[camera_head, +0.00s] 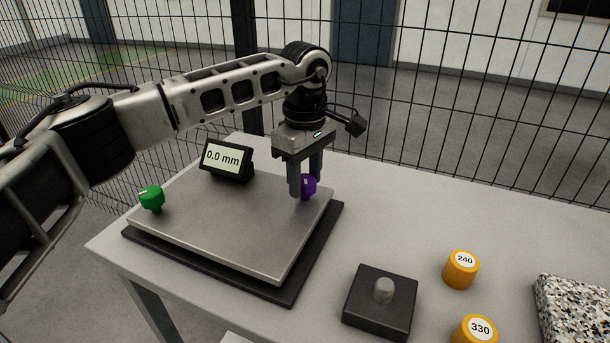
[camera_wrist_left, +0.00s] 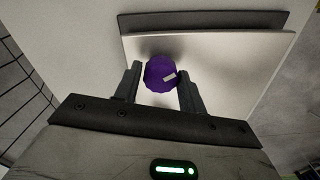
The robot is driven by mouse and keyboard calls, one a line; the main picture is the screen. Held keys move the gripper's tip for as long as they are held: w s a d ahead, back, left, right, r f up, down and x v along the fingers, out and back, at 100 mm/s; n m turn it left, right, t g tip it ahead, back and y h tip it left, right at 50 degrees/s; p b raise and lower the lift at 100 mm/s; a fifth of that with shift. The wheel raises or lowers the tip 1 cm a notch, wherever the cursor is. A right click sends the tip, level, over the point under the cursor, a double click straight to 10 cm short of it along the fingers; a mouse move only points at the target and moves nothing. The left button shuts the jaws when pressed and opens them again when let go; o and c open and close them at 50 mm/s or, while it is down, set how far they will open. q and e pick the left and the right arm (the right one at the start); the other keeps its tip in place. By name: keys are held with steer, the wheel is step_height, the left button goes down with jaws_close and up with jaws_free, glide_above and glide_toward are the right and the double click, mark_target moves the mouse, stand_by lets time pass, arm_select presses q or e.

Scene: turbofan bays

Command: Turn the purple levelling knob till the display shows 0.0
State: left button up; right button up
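The purple levelling knob (camera_head: 309,187) sits at the right back corner of the metal plate (camera_head: 235,225). My left gripper (camera_head: 304,188) points down over it with one finger on each side. The display (camera_head: 227,160) behind the plate reads 0.0 mm. My right gripper is not in view.
A green knob (camera_head: 151,197) is at the plate's left corner. A dark block with a grey peg (camera_head: 383,290), yellow cylinders marked 240 (camera_head: 461,270) and 330 (camera_head: 475,330), and a speckled block (camera_head: 572,310) are at the right. A wire fence (camera_head: 480,120) stands behind the table.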

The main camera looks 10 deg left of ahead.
mark_target(305, 178)
arm_select(q)
steer(key=shift+o, duration=1.2)
step_height(305, 178, up, 16)
